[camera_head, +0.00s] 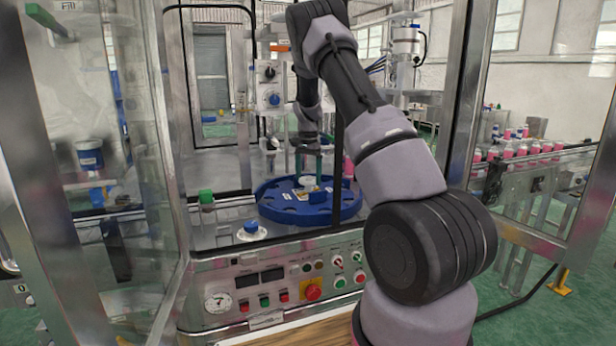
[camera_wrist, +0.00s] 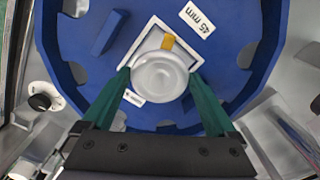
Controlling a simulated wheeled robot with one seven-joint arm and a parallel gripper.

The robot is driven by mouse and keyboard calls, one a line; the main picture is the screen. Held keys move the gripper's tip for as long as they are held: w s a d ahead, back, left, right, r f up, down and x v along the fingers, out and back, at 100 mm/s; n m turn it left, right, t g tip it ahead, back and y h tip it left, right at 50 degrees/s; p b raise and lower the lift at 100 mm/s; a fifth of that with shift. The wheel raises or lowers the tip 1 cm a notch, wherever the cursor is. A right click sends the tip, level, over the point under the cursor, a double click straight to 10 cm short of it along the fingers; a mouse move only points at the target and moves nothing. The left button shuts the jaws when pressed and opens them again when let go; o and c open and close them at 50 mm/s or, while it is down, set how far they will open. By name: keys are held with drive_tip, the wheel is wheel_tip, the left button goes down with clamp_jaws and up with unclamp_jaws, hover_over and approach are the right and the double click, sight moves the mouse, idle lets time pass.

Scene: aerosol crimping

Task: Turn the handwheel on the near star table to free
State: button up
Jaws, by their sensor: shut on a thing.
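The near star table is a blue notched disc (camera_head: 277,207) inside the machine; it fills much of the wrist view (camera_wrist: 70,40). At its middle is a pale round handwheel (camera_wrist: 160,77) with a yellow mark (camera_wrist: 168,42) at its rim, pointing up and slightly right. A white square plate lies around the handwheel. My gripper (camera_wrist: 160,82) has its green fingers on the left and right sides of the handwheel, shut on it. In the head view my gripper (camera_head: 308,164) reaches down over the disc, and the handwheel shows only small there.
A "45 mm" label (camera_wrist: 197,19) and raised blue blocks sit on the disc. A control panel (camera_head: 290,285) with a gauge and a red stop button is in front. Glass doors stand open at both sides. A conveyor with pink bottles (camera_head: 520,150) is at right.

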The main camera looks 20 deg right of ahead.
sight(309, 179)
drive_tip(key=n, duration=0.4)
drive_tip(key=shift+n, duration=0.3)
idle(0.5)
drive_tip(key=o, duration=1)
wheel_tip(309, 179, up, 11)
drive_tip(key=shift+f, duration=0.1)
